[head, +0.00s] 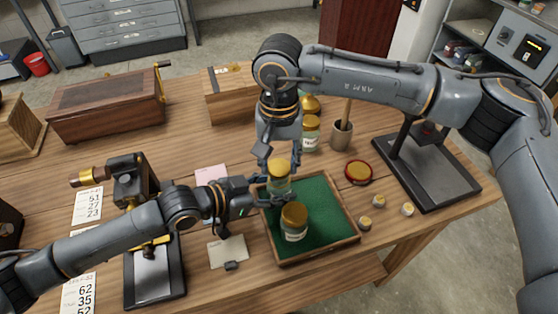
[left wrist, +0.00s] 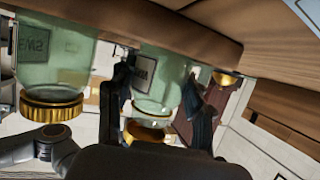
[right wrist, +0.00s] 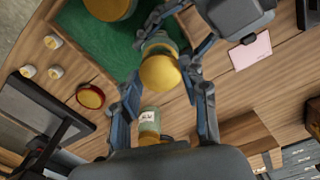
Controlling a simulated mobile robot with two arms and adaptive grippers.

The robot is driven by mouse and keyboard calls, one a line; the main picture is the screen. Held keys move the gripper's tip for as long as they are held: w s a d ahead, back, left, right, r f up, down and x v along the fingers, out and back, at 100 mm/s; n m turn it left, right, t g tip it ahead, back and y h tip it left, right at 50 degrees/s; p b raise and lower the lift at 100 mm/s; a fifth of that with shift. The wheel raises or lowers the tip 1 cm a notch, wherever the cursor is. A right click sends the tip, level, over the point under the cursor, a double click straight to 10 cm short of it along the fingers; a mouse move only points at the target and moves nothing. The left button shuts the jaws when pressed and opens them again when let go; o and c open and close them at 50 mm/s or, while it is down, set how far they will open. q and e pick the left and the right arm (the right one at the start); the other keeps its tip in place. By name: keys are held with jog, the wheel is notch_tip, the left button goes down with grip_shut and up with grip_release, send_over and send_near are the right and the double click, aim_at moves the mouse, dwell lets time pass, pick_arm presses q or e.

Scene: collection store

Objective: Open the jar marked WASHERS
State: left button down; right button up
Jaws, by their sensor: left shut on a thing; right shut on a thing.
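A glass jar with a gold lid (head: 278,186) stands over the green-lined tray (head: 345,205). My left gripper (left wrist: 160,85) is shut on its glass body from the side. The label on this jar is too small and dark to read. My right gripper (right wrist: 163,82) reaches down from above and is shut on the gold lid (right wrist: 160,72), which also shows in the left wrist view (left wrist: 148,132). I cannot tell whether the lid has come loose from the glass. A second gold-lidded jar (head: 294,222) stands in the tray nearer the front; its label is not clearly readable.
Another labelled jar (head: 310,133) and a cup with a handle in it (head: 342,132) stand behind the tray. A red-rimmed round dish (head: 358,173) and several small round pieces lie right of it. A black stand (head: 425,170) is farther right. Paper cards lie left.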

aim_at(279, 167)
jog(key=shift+r, duration=2)
pick_arm(q)
jog(key=shift+c, duration=2.3)
grip_release()
